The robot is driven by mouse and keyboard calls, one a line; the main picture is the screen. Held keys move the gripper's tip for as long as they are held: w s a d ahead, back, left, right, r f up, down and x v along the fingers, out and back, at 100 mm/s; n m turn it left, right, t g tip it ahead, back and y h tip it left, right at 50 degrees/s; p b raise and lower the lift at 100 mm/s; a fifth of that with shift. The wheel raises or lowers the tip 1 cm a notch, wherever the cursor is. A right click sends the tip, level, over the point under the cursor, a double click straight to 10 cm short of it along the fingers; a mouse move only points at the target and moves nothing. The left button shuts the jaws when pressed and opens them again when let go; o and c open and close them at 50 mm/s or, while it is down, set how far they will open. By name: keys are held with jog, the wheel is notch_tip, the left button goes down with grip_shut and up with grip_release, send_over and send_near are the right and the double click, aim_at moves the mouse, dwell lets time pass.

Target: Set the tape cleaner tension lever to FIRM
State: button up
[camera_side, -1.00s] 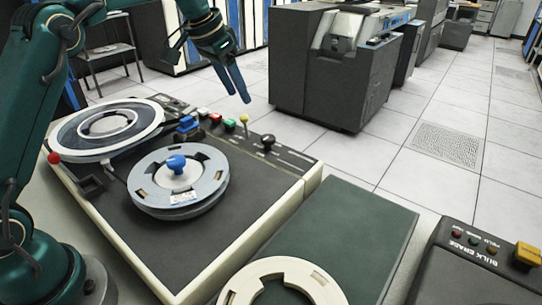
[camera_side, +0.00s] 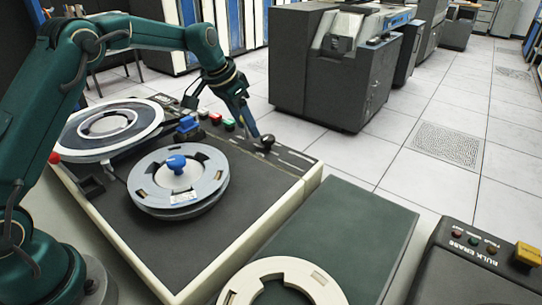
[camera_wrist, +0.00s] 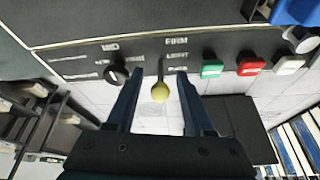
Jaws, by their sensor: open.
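The lever with the yellow ball knob (camera_wrist: 160,92) stands on the tape cleaner panel, beside the printed words FIRM and LIGHT and a lower label that is hard to read. Its foot lies near those labels, but I cannot tell its exact setting. My gripper (camera_wrist: 160,78) is open, with one finger on each side of the yellow knob and gaps showing. In the side view my gripper (camera_side: 253,131) is down at the panel's back edge and hides the yellow lever.
A black-knobbed lever (camera_side: 268,142) stands close by; its black knob (camera_wrist: 118,75) is just left of my fingers in the wrist view. Green (camera_wrist: 211,69), red (camera_wrist: 250,66) and white (camera_wrist: 289,65) buttons lie to the right. A reel with a blue hub (camera_side: 176,163) sits in front.

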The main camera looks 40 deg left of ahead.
grip_shut()
jog(key=shift+s+d+t, duration=0.1)
jog(key=shift+d+t, duration=0.05)
jog(key=shift+t, duration=0.15)
jog(key=shift+s+d+t, duration=0.2)
jog(key=shift+d+t, duration=0.1)
jog(key=shift+t, duration=0.4)
jog(key=shift+s+a+f+t, duration=0.15)
jog(key=shift+s+a+t, duration=0.1)
jog(key=shift+t, duration=0.05)
grip_release()
jog(key=shift+a, duration=0.1)
